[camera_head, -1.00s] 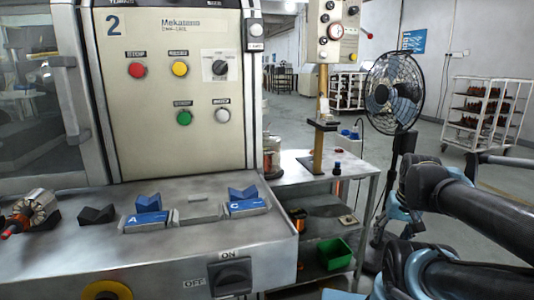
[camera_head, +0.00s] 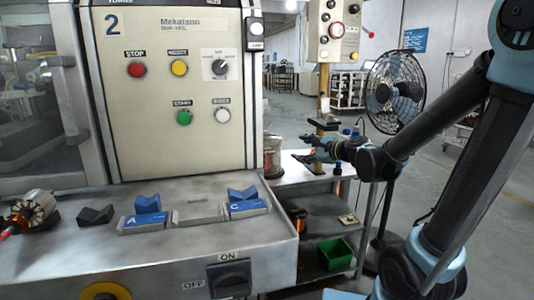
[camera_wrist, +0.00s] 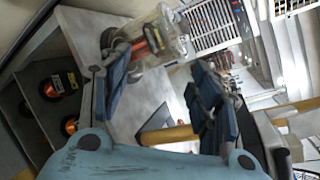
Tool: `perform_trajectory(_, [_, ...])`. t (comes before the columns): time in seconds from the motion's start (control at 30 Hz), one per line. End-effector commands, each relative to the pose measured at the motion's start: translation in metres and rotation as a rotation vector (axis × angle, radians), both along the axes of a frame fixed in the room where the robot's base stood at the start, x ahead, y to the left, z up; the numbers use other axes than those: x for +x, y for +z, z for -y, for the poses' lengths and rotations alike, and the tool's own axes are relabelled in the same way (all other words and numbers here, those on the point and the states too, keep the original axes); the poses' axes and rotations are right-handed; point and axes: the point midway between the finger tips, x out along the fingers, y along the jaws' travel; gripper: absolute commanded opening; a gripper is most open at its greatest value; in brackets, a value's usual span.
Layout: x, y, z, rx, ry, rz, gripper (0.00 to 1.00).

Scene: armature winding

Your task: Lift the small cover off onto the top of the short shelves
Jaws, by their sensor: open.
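A grey plate (camera_head: 197,213) with a raised bar lies on the bench between the blue A and C cradles. It looks like a small cover. The short shelves' metal top (camera_head: 290,173) is right of the machine. My gripper (camera_head: 304,150) is above that top, open and empty, pointing left and apart from the plate. In the wrist view my gripper (camera_wrist: 155,68) shows its two blue fingers spread. Beyond them a clear container (camera_wrist: 162,35) with something orange inside stands on the grey shelf top (camera_wrist: 80,40).
A post (camera_head: 323,100) with a control box rises from the shelf top, close to my gripper. Spools (camera_head: 299,220) and a green bin (camera_head: 334,252) sit on the lower shelves. A fan (camera_head: 393,92) stands behind. A wound armature (camera_head: 35,210) lies on the bench's left.

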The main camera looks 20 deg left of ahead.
Motion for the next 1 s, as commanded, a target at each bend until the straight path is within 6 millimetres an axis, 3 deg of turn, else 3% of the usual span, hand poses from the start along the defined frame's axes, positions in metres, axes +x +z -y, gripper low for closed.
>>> perform_trajectory(0.2, [0.032,0.012,-0.044,0.369,-0.105,-0.239,0.57])
perform_trajectory(0.4, [0.049,0.008,-0.066,0.604,-0.175,-0.424,0.57])
perform_trajectory(0.67, [0.06,0.004,-0.079,0.702,-0.204,-0.509,0.57])
perform_trajectory(1.0, [0.098,0.004,-0.119,0.701,-0.203,-0.509,0.57])
